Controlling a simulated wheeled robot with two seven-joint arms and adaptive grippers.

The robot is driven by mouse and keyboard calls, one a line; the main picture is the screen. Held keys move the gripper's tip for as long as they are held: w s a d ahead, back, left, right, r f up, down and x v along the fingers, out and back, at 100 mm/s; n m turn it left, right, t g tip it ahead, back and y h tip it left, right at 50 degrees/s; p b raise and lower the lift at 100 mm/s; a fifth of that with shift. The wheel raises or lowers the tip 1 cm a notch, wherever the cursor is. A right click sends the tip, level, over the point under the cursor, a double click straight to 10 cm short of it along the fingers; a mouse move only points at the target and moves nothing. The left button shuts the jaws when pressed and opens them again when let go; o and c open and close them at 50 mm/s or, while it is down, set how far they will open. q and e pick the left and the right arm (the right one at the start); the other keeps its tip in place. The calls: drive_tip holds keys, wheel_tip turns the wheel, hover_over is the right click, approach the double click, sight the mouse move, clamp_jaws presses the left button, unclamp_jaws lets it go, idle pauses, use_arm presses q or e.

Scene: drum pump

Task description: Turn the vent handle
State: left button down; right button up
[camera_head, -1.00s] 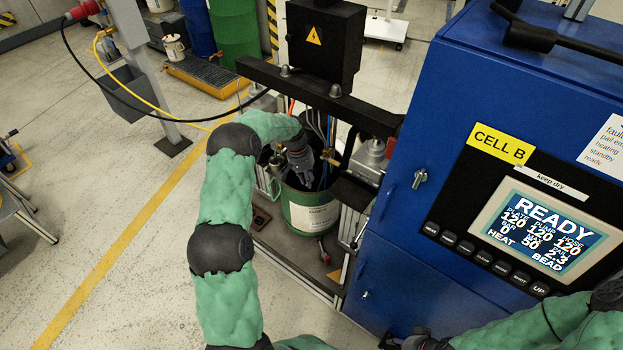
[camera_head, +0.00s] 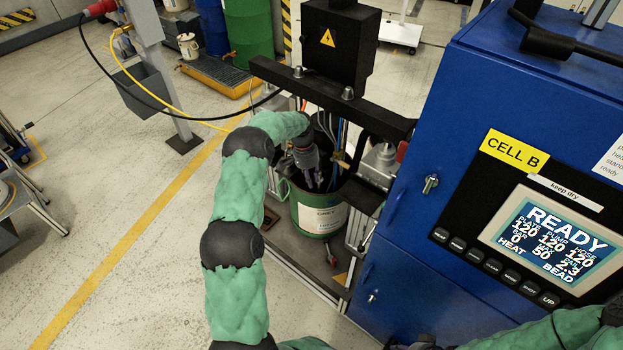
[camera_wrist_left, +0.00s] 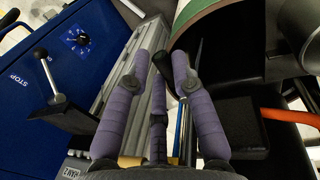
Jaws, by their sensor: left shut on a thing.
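The green pail (camera_head: 318,218) with a white label stands under the black crossbar of the drum pump. My left gripper (camera_head: 312,180) reaches down into the pail's top from the left. In the left wrist view the purple fingers of my left gripper (camera_wrist_left: 163,68) are closed around a black handle grip (camera_wrist_left: 164,64), apparently the vent handle. Its lower part is hidden by the fingers. The pail's green rim (camera_wrist_left: 190,14) shows just beyond. A dark part of my right gripper (camera_head: 424,342) shows at the bottom edge, mostly cut off.
The blue cabinet (camera_head: 405,270) with its READY screen (camera_head: 550,238) stands close on the right. The black crossbar (camera_head: 325,95) and hoses are close to my left wrist. In the wrist view a ball-ended lever (camera_wrist_left: 42,55) stands at left. The floor at left is open.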

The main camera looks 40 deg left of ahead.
use_arm(q)
drive_tip(key=shift+a, duration=0.2)
drive_tip(key=c, duration=1)
unclamp_jaws()
drive_tip(key=shift+s, duration=0.1)
drive_tip(key=shift+r, duration=0.1)
drive_tip(key=shift+r, duration=0.3)
drive_tip(key=r, duration=0.3)
drive_tip(key=a+r, duration=0.1)
drive_tip(key=r, duration=0.3)
drive_tip(key=a+r, duration=0.1)
drive_tip(key=r, duration=0.3)
drive_tip(key=shift+w+a, duration=0.15)
drive_tip(key=shift+w, duration=0.05)
